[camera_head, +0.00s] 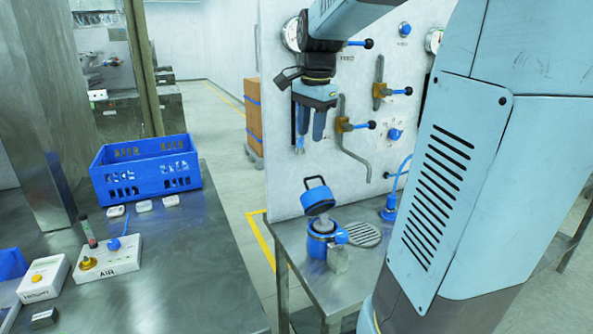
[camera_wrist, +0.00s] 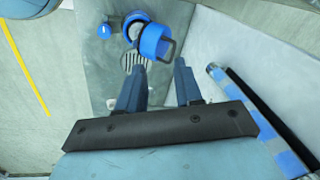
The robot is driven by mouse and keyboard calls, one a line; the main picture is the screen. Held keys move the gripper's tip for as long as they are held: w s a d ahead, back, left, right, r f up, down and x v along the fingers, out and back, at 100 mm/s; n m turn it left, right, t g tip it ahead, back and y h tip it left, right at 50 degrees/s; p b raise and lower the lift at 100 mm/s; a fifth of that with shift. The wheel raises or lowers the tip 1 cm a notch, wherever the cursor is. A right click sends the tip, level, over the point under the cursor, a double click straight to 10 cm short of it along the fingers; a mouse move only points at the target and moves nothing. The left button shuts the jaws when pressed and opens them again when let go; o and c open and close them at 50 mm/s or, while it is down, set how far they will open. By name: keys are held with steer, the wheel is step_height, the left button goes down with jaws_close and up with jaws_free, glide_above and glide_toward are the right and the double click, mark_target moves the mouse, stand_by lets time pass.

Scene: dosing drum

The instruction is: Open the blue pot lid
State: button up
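The blue pot (camera_head: 318,246) stands on the small metal side table, below my gripper. Its blue lid (camera_head: 318,200), with a dark loop handle on top, is raised and tilted up above the pot mouth, so the pot looks open. In the wrist view the lid (camera_wrist: 155,42) covers part of the pot (camera_wrist: 132,20), beyond the fingertips. My gripper (camera_head: 311,138) points down above the lid. Its two fingers are apart with nothing between them, and it also shows in the wrist view (camera_wrist: 158,72). It is not touching the lid.
A round grate (camera_head: 365,234) is set in the side table (camera_head: 338,285) beside the pot. A white panel with gauges and blue-knobbed valves (camera_head: 360,124) stands close behind. A blue crate (camera_head: 146,170) and a white AIR box (camera_head: 108,262) are on the left bench.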

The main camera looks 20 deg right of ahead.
steer(key=w+d+m+g, duration=0.1)
steer(key=w+d+m, duration=0.3)
steer(key=w, duration=0.2)
glide_toward(316, 193)
steer(key=w+f, duration=0.2)
steer(key=w, duration=0.1)
steer(key=w+d+f, duration=0.1)
steer(key=w+f, duration=0.1)
steer(key=f, duration=0.1)
steer(key=shift+w+d+f, duration=0.15)
steer(key=shift+w, duration=0.25)
steer(key=shift+c, duration=0.5)
jaws_close()
stand_by(0.4)
